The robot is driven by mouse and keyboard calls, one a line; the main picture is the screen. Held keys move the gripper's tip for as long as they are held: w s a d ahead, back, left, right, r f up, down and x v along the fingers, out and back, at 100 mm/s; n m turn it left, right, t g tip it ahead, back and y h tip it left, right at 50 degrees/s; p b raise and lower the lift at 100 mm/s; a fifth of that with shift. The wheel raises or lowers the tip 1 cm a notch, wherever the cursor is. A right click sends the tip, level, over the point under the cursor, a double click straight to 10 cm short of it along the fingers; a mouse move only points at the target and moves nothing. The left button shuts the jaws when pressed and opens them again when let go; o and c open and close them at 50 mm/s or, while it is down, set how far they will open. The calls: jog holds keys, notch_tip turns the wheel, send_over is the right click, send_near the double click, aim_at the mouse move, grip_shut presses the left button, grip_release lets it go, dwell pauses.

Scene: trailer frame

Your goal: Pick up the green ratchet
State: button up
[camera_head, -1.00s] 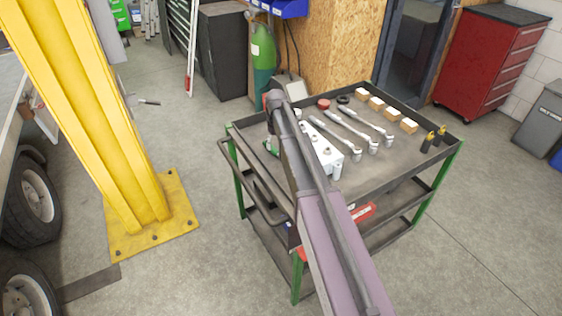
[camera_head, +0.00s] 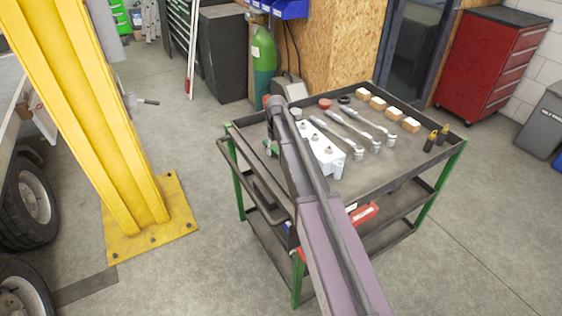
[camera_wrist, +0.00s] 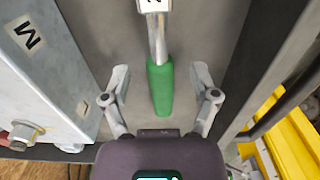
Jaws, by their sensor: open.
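The green ratchet (camera_wrist: 160,88) lies on the grey top of the trolley, its green handle toward me and its metal shaft running up the wrist view. A white tag sits on the shaft at the top edge, where the rest is cut off. My gripper (camera_wrist: 161,75) is open, with one finger on each side of the handle and a gap on both sides. In the head view only a small green part of the ratchet (camera_head: 272,149) shows beside my arm, which hides the rest.
A white block (camera_wrist: 40,75) with a letter label stands left of the ratchet. The trolley rim (camera_wrist: 248,70) runs close on the right. In the head view, several wrenches (camera_head: 352,130), wooden blocks (camera_head: 394,114) and a red round item (camera_head: 324,103) lie farther right on the trolley.

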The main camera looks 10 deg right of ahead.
jog(key=shift+f+b, duration=0.7)
jog(key=shift+f, duration=0.3)
grip_shut()
